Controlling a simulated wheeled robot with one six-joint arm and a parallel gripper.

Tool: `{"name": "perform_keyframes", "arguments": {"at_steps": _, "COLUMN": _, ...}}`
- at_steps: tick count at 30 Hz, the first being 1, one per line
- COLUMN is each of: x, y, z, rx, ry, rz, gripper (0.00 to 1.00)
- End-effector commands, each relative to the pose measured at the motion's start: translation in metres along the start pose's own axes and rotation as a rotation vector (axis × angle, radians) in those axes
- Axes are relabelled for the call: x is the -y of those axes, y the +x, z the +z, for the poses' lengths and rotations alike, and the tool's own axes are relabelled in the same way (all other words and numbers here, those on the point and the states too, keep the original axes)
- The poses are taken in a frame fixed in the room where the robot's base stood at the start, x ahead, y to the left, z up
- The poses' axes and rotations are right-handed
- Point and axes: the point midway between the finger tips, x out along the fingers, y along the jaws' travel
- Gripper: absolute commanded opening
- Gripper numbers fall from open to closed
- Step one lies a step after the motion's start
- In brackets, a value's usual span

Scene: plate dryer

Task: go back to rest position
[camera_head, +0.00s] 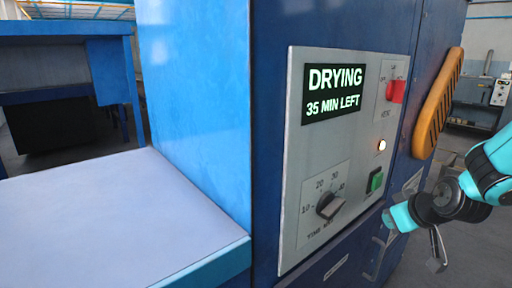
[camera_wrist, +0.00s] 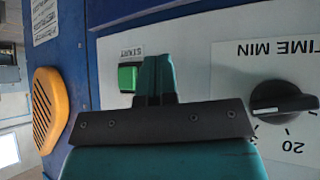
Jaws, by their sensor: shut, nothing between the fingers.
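The blue plate dryer (camera_head: 195,90) carries a grey control panel (camera_head: 340,170). Its display (camera_head: 333,92) reads "DRYING 35 MIN LEFT". My gripper (camera_head: 388,219) is at the panel's lower right, just below the green start button (camera_head: 375,181) in the head view. In the wrist view my gripper (camera_wrist: 158,76) has its teal fingers together and empty, beside the green button (camera_wrist: 128,77). Contact with the button cannot be told. The time knob (camera_head: 330,205) also shows in the wrist view (camera_wrist: 283,101).
A red switch (camera_head: 396,91) and a lit lamp (camera_head: 382,145) sit on the panel. A pale-topped table (camera_head: 110,220) adjoins the dryer's left side. Open floor shows behind my arm at right.

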Motion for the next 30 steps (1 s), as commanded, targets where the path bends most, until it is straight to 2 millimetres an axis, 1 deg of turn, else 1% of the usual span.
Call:
{"name": "perform_keyframes", "arguments": {"at_steps": 1, "x": 0.018, "y": -0.017, "z": 0.01, "rx": 0.083, "ry": 0.033, "rz": -0.023, "gripper": 0.0}}
{"name": "perform_keyframes", "arguments": {"at_steps": 3, "x": 0.034, "y": -0.038, "z": 0.029, "rx": 0.204, "ry": 0.095, "rz": -0.034, "gripper": 0.0}}
{"name": "perform_keyframes", "arguments": {"at_steps": 5, "x": 0.046, "y": -0.056, "z": 0.045, "rx": 0.302, "ry": 0.149, "rz": -0.029, "gripper": 0.0}}
{"name": "perform_keyframes", "arguments": {"at_steps": 6, "x": 0.052, "y": -0.069, "z": 0.055, "rx": 0.362, "ry": 0.184, "rz": -0.019, "gripper": 0.0}}
{"name": "perform_keyframes", "arguments": {"at_steps": 8, "x": 0.059, "y": -0.088, "z": 0.071, "rx": 0.45, "ry": 0.238, "rz": 0.005, "gripper": 0.0}}
{"name": "perform_keyframes", "arguments": {"at_steps": 10, "x": 0.067, "y": -0.112, "z": 0.089, "rx": 0.546, "ry": 0.302, "rz": 0.043, "gripper": 0.0}}
{"name": "perform_keyframes", "arguments": {"at_steps": 12, "x": 0.102, "y": -0.125, "z": 0.07, "rx": 0.53, "ry": 0.233, "rz": -0.085, "gripper": 0.0}}
{"name": "perform_keyframes", "arguments": {"at_steps": 14, "x": 0.128, "y": -0.14, "z": 0.063, "rx": 0.532, "ry": 0.178, "rz": -0.174, "gripper": 0.0}}
{"name": "perform_keyframes", "arguments": {"at_steps": 15, "x": 0.144, "y": -0.15, "z": 0.059, "rx": 0.535, "ry": 0.138, "rz": -0.232, "gripper": 0.0}}
{"name": "perform_keyframes", "arguments": {"at_steps": 18, "x": 0.18, "y": -0.18, "z": 0.055, "rx": 0.542, "ry": 0.032, "rz": -0.361, "gripper": 0.0}}
{"name": "perform_keyframes", "arguments": {"at_steps": 21, "x": 0.205, "y": -0.207, "z": 0.055, "rx": 0.551, "ry": -0.065, "rz": -0.46, "gripper": 0.0}}
{"name": "perform_keyframes", "arguments": {"at_steps": 24, "x": 0.219, "y": -0.223, "z": 0.057, "rx": 0.556, "ry": -0.127, "rz": -0.517, "gripper": 0.0}}
{"name": "perform_keyframes", "arguments": {"at_steps": 25, "x": 0.222, "y": -0.226, "z": 0.058, "rx": 0.557, "ry": -0.138, "rz": -0.527, "gripper": 0.0}}
{"name": "perform_keyframes", "arguments": {"at_steps": 30, "x": 0.224, "y": -0.228, "z": 0.059, "rx": 0.561, "ry": -0.149, "rz": -0.537, "gripper": 0.0}}
